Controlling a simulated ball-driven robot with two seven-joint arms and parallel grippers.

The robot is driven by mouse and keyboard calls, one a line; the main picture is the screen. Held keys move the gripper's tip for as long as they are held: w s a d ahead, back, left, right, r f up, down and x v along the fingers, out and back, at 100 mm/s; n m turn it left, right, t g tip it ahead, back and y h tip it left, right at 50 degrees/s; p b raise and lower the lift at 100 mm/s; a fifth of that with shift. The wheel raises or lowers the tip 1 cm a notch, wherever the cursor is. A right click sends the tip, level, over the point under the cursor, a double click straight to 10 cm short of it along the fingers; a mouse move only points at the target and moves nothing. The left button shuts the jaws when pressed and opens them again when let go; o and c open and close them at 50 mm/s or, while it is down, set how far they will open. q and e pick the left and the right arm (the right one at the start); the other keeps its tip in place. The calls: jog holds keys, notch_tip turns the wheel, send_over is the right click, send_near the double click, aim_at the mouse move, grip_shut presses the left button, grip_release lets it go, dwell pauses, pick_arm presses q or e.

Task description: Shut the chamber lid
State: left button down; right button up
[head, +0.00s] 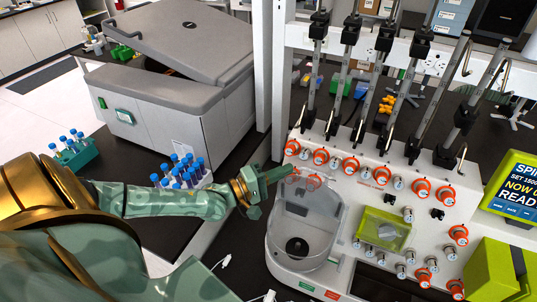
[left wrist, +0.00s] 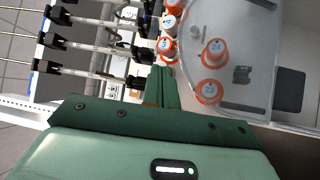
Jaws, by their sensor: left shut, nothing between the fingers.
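The clear chamber (head: 300,262) sits at the front left of the white cell processor, with a dark round hub in its floor. Its transparent lid (head: 325,195) appears raised and tilted up at the back, with orange connectors showing through it. The lid also shows at the right in the left wrist view (left wrist: 250,70). My left gripper (head: 290,171) is shut and empty, its fingertips beside the upper left of the lid. In the left wrist view the fingertips (left wrist: 163,76) are left of the lid's edge; I cannot tell whether they touch it. My right gripper is not in view.
Several orange-ringed connectors (head: 381,175) and upright clamps (head: 363,95) line the processor's panel. A green screen (head: 515,185) is at the right.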

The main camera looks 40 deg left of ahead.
pick_arm(q)
jog(key=shift+x, duration=1.1)
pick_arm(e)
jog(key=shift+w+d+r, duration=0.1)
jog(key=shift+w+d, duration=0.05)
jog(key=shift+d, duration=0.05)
